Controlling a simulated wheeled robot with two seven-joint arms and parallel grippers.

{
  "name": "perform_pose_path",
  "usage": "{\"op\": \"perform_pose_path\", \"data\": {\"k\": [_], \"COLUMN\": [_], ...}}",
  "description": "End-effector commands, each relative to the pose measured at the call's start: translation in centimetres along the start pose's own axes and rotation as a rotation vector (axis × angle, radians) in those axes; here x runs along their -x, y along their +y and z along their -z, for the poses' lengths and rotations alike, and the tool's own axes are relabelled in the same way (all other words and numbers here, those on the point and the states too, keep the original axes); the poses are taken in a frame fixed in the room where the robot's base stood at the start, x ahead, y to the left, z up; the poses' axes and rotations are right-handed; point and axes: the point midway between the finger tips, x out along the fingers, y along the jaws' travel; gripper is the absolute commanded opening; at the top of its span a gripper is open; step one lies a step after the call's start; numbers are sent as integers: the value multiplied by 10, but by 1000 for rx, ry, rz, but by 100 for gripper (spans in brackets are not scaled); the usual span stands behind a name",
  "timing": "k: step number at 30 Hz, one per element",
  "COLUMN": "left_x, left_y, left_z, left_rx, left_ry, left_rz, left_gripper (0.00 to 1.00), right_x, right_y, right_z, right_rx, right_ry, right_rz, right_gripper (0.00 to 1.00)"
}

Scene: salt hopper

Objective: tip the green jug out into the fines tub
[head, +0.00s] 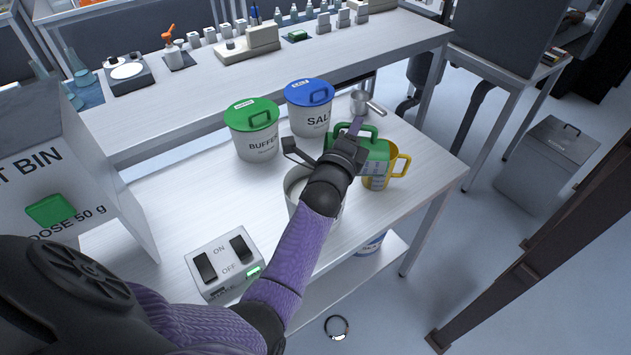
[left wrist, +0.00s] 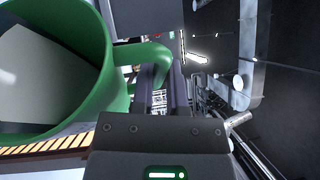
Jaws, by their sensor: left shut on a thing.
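My left gripper (head: 349,155) is above the right part of the white table and shut on the handle of the green jug (head: 378,149). In the left wrist view the jug's wide green rim (left wrist: 106,75) fills the left side. A pale grey inside shows there, and its handle (left wrist: 150,54) runs between the fingers (left wrist: 162,85). I cannot tell how far the jug is tilted. An open grey tub (head: 293,190) with a pale inside stands under my left forearm, partly hidden by it. Its label is not visible. My right gripper is not in view.
A yellow-handled jug (head: 401,166) is close beside the green jug. The green-lidded buffer bin (head: 254,143), blue-lidded salt bin (head: 309,119) and a metal scoop (head: 360,103) stand behind. A switch box (head: 224,265) is in front. The table's left middle is clear.

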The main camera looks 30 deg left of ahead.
Motion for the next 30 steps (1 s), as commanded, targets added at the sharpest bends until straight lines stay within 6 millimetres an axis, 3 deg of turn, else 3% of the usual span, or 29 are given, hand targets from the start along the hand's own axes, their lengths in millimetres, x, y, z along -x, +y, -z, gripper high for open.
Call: {"op": "perform_pose_path", "data": {"k": [17, 30], "left_x": [7, 20], "left_y": [-5, -4], "left_z": [-20, -51], "left_rx": [142, 367], "left_ry": [-32, -81], "left_rz": [59, 150], "left_gripper": [0, 0], "right_x": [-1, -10], "right_y": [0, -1], "right_z": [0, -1], "right_rx": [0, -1], "right_ry": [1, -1], "right_rz": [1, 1], "right_gripper": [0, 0]}}
